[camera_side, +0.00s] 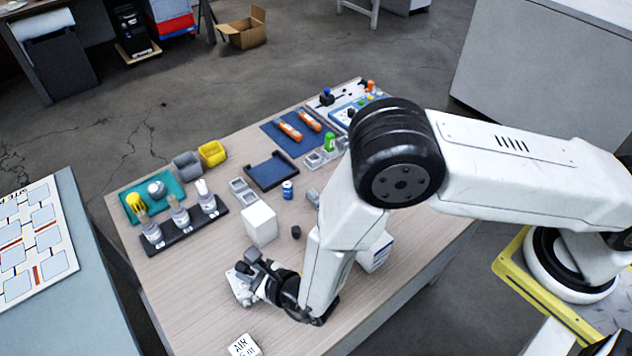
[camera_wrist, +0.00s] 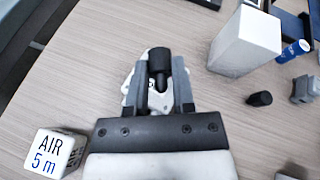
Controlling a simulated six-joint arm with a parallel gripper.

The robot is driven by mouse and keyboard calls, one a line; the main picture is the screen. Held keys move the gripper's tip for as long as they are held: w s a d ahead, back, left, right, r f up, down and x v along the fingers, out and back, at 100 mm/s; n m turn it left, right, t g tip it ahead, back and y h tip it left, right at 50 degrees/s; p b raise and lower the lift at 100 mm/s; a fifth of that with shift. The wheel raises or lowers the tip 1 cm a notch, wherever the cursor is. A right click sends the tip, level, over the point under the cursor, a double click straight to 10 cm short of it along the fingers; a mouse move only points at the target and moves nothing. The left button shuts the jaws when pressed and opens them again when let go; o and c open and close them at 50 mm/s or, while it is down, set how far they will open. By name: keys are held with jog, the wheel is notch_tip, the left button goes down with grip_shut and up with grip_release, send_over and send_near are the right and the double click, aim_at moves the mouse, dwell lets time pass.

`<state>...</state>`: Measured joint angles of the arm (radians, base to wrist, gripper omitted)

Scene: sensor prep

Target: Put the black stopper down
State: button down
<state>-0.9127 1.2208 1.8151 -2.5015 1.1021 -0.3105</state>
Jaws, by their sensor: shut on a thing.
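My gripper (camera_wrist: 160,78) is shut on a black stopper (camera_wrist: 159,61), a short dark cylinder between the two grey fingertips. In the side view my gripper (camera_side: 246,265) is low over the near left part of the table. A white and grey piece (camera_wrist: 131,82) shows behind and between the fingers, partly hidden by them. I cannot tell whether the held stopper touches it. A second small black cylinder (camera_wrist: 260,98) lies on the table to the right, apart from my gripper; it also shows in the side view (camera_side: 296,231).
A white block (camera_side: 260,223) stands near the gripper. A white cube marked AIR 5 m (camera_wrist: 54,153) is at the left in the wrist view. A black rack (camera_side: 187,230) holds several bottles. Bare wood lies left of the gripper.

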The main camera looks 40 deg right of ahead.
jog(key=shift+w+a+f, duration=0.15)
jog(key=shift+w+f, duration=0.1)
jog(key=shift+f, duration=1.55)
jog(key=shift+f, duration=0.15)
jog(key=c, duration=0.7)
grip_release()
jog(key=shift+c, duration=0.2)
jog(key=shift+v, duration=3.85)
jog(key=shift+w, duration=0.1)
